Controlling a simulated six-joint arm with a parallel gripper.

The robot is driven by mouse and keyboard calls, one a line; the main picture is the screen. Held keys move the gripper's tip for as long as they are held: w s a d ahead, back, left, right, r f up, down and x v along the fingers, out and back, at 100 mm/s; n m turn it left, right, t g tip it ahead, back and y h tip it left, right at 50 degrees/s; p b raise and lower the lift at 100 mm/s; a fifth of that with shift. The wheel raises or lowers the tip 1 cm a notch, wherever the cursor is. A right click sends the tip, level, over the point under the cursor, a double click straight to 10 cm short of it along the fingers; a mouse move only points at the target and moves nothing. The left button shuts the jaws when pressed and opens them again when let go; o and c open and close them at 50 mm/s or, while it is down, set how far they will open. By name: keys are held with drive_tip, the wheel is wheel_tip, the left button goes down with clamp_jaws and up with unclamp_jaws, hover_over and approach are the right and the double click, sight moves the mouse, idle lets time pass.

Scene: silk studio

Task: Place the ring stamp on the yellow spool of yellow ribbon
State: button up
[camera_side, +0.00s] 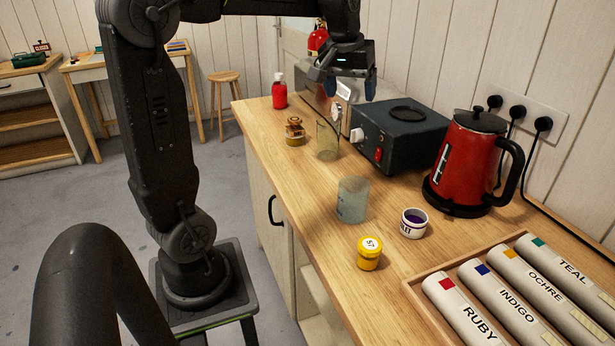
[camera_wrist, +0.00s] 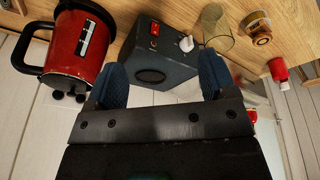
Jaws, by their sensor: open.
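The stamp's exact seating is too small to tell. My gripper (camera_side: 350,90) is open and empty, high above the counter near the dark box, apart from both. Its two blue fingers show spread in the wrist view (camera_wrist: 163,72).
A clear glass (camera_side: 327,140) stands right of the stamp, and a red bottle (camera_side: 279,92) behind it. The dark box (camera_side: 400,132) and red kettle (camera_side: 474,160) line the wall.

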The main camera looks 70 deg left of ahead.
drive_tip(key=s+d+f+m+t, duration=0.1)
drive_tip(key=s+d+f+m, duration=0.1)
drive_tip(key=s+d, duration=0.3)
drive_tip(key=s+d+f+m+t+h, duration=0.1)
drive_tip(key=s+d+f+m, duration=0.2)
drive_tip(key=s+d, duration=0.3)
drive_tip(key=s+d+f+m+t, duration=0.1)
drive_tip(key=s+d+f+m, duration=0.1)
drive_tip(key=s+d, duration=0.3)
drive_tip(key=shift+s+d+f+m, duration=0.15)
drive_tip(key=shift+s+d+m, duration=0.05)
drive_tip(key=shift+d+m, duration=0.5)
